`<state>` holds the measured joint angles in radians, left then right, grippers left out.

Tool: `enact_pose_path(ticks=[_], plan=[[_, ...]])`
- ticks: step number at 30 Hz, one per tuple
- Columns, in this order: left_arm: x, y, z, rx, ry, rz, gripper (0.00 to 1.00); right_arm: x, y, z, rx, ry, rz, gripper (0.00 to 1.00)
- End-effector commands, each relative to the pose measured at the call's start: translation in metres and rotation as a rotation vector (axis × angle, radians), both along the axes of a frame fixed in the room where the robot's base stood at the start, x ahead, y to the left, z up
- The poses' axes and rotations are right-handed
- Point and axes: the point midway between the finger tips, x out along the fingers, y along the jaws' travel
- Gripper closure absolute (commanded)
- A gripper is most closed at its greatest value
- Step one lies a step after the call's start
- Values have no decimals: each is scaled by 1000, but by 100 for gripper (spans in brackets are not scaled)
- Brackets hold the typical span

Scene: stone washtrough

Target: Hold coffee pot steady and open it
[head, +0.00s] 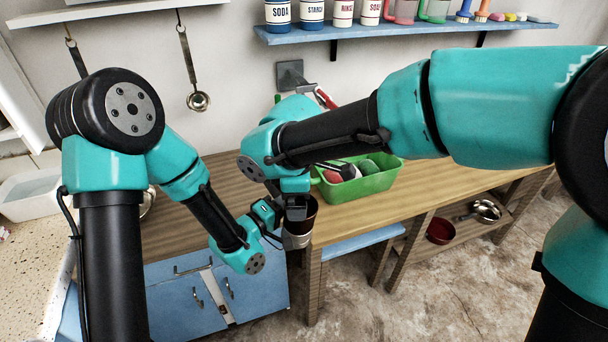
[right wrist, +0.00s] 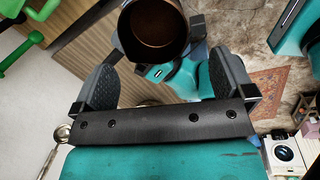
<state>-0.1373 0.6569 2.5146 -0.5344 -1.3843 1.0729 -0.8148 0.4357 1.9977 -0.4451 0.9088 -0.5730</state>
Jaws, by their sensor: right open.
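In the right wrist view the pot (right wrist: 153,24) shows as a dark rim around a round brown face; I cannot tell whether this is a lid or an open inside. My left gripper (head: 276,228) is at the pot, with finger parts on both sides of it, and appears closed on it. My right gripper (head: 296,198) is above the pot, pointing down. Its open fingers (right wrist: 165,60) are spread and empty, with the pot beyond them.
A green basin (head: 362,185) with utensils stands on the wooden table (head: 420,182), right of my grippers. A red bowl (head: 441,231) and metal pans (head: 482,211) sit on the lower shelf. A ladle (head: 197,100) hangs on the wall. Blue cabinets (head: 260,285) are below.

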Motion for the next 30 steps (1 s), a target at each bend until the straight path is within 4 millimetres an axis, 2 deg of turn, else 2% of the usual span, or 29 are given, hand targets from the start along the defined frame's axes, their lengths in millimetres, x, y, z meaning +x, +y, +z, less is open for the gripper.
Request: enact_pose_path(ticks=[9,15,21,30], plan=[[0,0,1,-1,-1,0,100,6,-9,24,126,39,-504,0],[0,0,1,-1,-1,0,100,9,-14,36,186,72,-770,0],[0,0,1,-1,-1,0,100,9,-16,40,209,88,-885,0],[0,0,1,-1,-1,0,100,9,-16,41,210,89,-891,0]])
